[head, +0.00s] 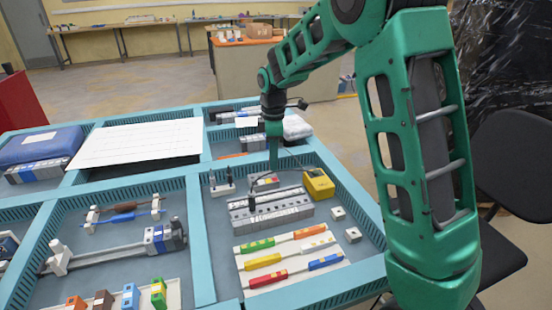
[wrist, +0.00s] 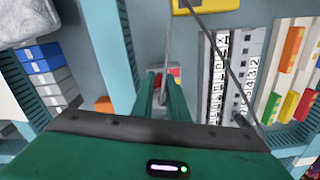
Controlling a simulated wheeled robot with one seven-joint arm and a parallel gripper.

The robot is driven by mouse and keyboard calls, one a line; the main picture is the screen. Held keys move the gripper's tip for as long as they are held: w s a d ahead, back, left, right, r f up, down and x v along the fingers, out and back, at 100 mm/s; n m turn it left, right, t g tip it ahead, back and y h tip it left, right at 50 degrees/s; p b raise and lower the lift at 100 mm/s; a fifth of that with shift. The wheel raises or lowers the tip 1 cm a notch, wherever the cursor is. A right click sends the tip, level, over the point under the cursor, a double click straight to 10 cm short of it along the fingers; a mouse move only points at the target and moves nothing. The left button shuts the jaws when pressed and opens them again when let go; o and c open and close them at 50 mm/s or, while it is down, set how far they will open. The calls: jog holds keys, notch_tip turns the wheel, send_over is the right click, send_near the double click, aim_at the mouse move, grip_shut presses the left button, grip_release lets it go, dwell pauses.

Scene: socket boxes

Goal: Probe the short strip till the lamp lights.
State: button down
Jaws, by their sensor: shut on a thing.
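My gripper (head: 273,166) points down over the right-hand compartment. It also shows in the wrist view (wrist: 160,100), its fingers closed on a thin grey probe (wrist: 162,82) largely hidden between them. A lead runs up from it towards the yellow box (head: 318,184), also at the top of the wrist view (wrist: 205,4). A small grey block with a red part (head: 264,181) lies below the fingers; I cannot tell whether the probe touches it. A long grey numbered strip (head: 272,211) lies nearer. A black probe (head: 251,201) stands at its left end. No lit lamp can be made out.
A white tray with coloured bars (head: 288,258) lies in front of the long strip. A stand with black posts (head: 221,183) is left of the gripper. Teal divider walls (head: 200,245) edge the compartment.

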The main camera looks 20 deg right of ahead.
jog(key=shift+f, duration=0.55)
jog(key=c, duration=1.7)
grip_release()
jog(key=shift+o, duration=0.2)
